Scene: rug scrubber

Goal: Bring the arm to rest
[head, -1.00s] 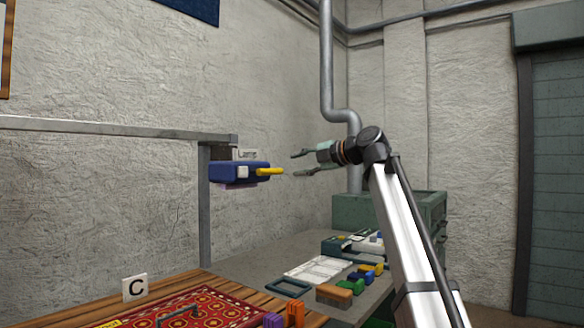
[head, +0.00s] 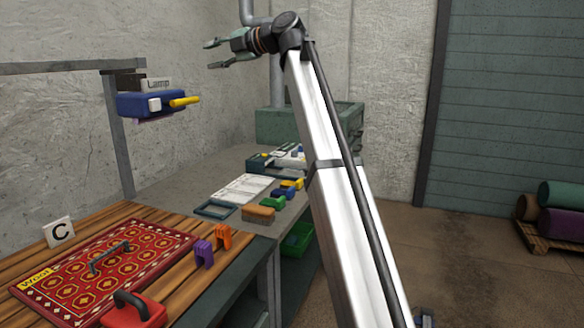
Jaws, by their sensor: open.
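My gripper (head: 211,54) is at the upper middle of the head view, on the end of my raised arm. Its two fingers point left and stand apart with nothing between them. It is in free air, above and to the right of a blue lamp unit (head: 140,104) with a yellow handle (head: 184,101). A gap shows between the fingers and the lamp unit.
A red patterned rug (head: 62,281) lies on the wooden table, near a "C" card (head: 59,232), purple (head: 203,254) and orange (head: 224,237) clips and a red tool (head: 133,311). A grey bench behind holds a brush (head: 258,214) and a white sheet (head: 243,188). Rolled rugs (head: 562,195) lie on a pallet at right.

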